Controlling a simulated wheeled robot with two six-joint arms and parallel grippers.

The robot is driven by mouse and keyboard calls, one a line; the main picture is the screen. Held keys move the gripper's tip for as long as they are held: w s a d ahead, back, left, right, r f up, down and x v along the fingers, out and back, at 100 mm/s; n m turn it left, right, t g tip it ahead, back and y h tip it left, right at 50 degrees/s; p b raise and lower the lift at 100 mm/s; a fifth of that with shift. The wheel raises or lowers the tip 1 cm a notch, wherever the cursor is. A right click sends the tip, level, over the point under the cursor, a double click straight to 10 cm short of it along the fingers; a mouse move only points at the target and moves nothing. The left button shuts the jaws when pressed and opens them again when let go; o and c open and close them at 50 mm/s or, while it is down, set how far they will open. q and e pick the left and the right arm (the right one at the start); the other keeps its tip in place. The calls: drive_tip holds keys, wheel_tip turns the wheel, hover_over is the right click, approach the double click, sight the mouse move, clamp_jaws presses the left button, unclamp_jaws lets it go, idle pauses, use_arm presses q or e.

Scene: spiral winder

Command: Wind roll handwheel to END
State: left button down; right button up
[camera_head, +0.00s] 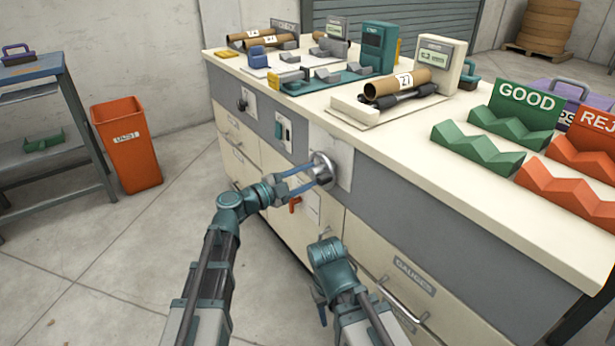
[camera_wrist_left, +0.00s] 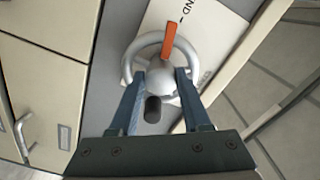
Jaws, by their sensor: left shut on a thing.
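The roll handwheel (camera_head: 322,170) is a silver wheel on the front panel of the bench. In the left wrist view the handwheel (camera_wrist_left: 127,67) shows a rim, a round hub, an orange pointer and a dark knob. A white plate (camera_wrist_left: 215,40) behind it carries lettering, partly hidden, that reads "ND" beside a tick mark. My left gripper (camera_head: 303,180) reaches the wheel from the front left, and its blue fingers (camera_wrist_left: 163,82) are shut on the hub area. My right gripper (camera_head: 321,305) hangs low in front of the drawers, away from the wheel; its fingers are mostly hidden.
The bench top (camera_head: 330,110) holds cardboard tubes (camera_head: 397,88), gauges and blocks. A green GOOD rack (camera_head: 497,130) and an orange reject rack (camera_head: 580,170) stand at the right. An orange bin (camera_head: 127,145) stands on the floor at left. Drawer handles (camera_head: 402,300) stick out low on the front.

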use_arm(q)
drive_tip(key=shift+s+m, duration=0.1)
drive_tip(key=shift+m, duration=0.7)
drive_tip(key=shift+c, duration=1.8)
unclamp_jaws()
drive_tip(key=v, duration=1.3)
drive_tip(key=shift+s+a, duration=0.2)
drive_tip(key=shift+a, duration=0.15)
